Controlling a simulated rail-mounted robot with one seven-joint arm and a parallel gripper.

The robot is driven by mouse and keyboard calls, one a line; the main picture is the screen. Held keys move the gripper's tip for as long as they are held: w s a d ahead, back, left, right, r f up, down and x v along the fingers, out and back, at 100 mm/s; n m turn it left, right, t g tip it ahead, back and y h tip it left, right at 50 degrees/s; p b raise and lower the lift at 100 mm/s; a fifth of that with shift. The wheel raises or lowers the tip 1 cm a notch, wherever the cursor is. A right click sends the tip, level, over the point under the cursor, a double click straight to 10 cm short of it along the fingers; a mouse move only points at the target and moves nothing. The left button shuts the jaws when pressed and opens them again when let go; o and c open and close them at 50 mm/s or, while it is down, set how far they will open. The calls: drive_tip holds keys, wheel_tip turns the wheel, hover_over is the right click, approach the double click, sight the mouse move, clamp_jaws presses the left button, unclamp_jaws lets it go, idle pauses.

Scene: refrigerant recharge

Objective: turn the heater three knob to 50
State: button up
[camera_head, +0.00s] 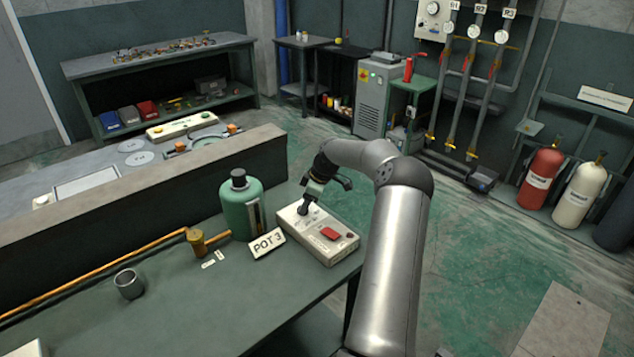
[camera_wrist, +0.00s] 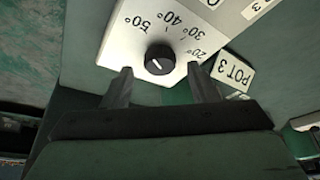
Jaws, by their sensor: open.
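The heater box (camera_head: 318,233) is cream with a red switch and stands on the green bench beside a "POT 3" sign (camera_head: 267,245). In the wrist view its black round knob (camera_wrist: 160,60) sits on a white plate with marks from 20° to 50°. A short white line on the knob slants; its upper-left end lies toward the 50° mark. My gripper (camera_head: 304,210) is over the left end of the box. In the wrist view my gripper (camera_wrist: 162,83) is open, with one finger on each side just below the knob, apparently not gripping it.
A green canister (camera_head: 240,205) stands close left of the box. A brass fitting on a pipe (camera_head: 196,241) and a grey metal cup (camera_head: 129,283) are farther left on the bench. A low wall (camera_head: 140,190) runs behind.

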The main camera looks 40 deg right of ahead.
drive_tip(key=b+v, duration=0.2)
drive_tip(key=v, duration=1.3)
drive_tip(key=shift+s+r, duration=0.25)
drive_tip(key=shift+r, duration=0.05)
drive_tip(key=w+a+r+g+h, duration=0.1)
drive_tip(key=w+a+g, duration=0.1)
drive_tip(key=a, duration=1.3)
drive_tip(key=s+a+m+g+h, duration=0.1)
drive_tip(key=s+a, duration=0.3)
drive_tip(key=a, duration=0.4)
drive_tip(key=s+a+m+h, duration=0.1)
drive_tip(key=s+a, duration=0.4)
drive_tip(key=a, duration=0.3)
drive_tip(key=s+a+f+m, duration=0.2)
drive_tip(key=s+a, duration=0.3)
drive_tip(key=s, duration=0.6)
drive_tip(key=s+a+f+m, duration=0.2)
drive_tip(key=s+a, duration=0.4)
drive_tip(key=s, duration=0.5)
drive_tip(key=shift+f+m, duration=0.15)
drive_tip(key=shift+m, duration=0.55)
